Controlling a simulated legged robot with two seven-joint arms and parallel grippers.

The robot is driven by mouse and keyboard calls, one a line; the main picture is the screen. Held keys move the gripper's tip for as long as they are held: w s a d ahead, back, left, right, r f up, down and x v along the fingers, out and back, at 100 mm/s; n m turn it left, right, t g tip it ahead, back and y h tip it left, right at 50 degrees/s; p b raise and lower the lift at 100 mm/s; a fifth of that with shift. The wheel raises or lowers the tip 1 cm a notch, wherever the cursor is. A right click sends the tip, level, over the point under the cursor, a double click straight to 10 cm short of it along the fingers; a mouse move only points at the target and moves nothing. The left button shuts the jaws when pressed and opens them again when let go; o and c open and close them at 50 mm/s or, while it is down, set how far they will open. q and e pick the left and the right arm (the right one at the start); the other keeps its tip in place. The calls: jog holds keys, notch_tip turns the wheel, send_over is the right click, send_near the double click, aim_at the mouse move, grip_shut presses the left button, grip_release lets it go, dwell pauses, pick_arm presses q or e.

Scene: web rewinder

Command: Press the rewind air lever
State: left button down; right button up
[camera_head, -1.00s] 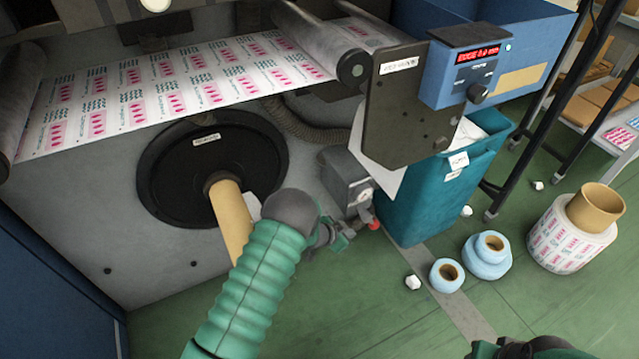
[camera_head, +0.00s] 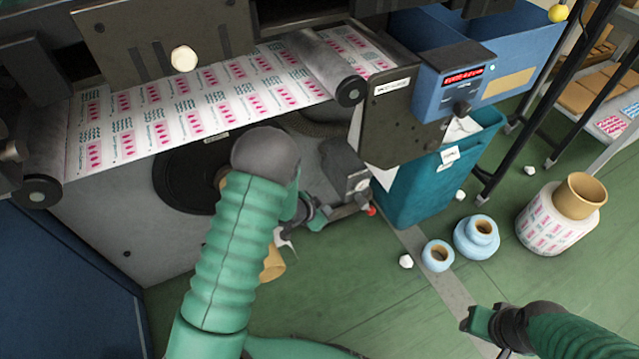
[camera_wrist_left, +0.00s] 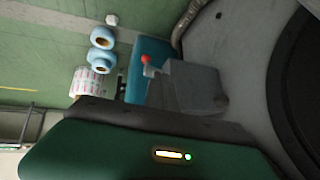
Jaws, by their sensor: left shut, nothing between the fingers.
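The rewind air lever has a red knob (camera_head: 371,209) and sits at the lower front of a grey valve box (camera_head: 345,168) on the machine, beside the teal bin. In the left wrist view, the red knob (camera_wrist_left: 145,60) tops a short lever on the grey box (camera_wrist_left: 190,86). My left gripper (camera_head: 335,213) is shut and empty, just left of the knob in the head view. I cannot tell whether it touches the lever. My right gripper (camera_head: 480,322) is low at the right, away from the machine; its jaws are unclear.
A teal bin (camera_head: 425,185) stands right of the lever. Blue rolls (camera_head: 477,238) and a printed roll (camera_head: 555,222) are on the green floor. A black rewind disc (camera_head: 180,180) and cardboard core (camera_head: 272,262) are partly behind my left arm. The printed web (camera_head: 210,90) runs above.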

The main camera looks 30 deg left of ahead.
pick_arm(q)
notch_tip(320, 180, up, 12)
jog(key=s+a+n+y+p, duration=0.1)
jog(key=s+p, duration=0.1)
jog(key=p, duration=0.3)
jog(key=shift+f+n+g+y+p, duration=0.15)
jog(key=shift+n+g+y+p, duration=0.15)
jog(key=shift+n+p, duration=0.1)
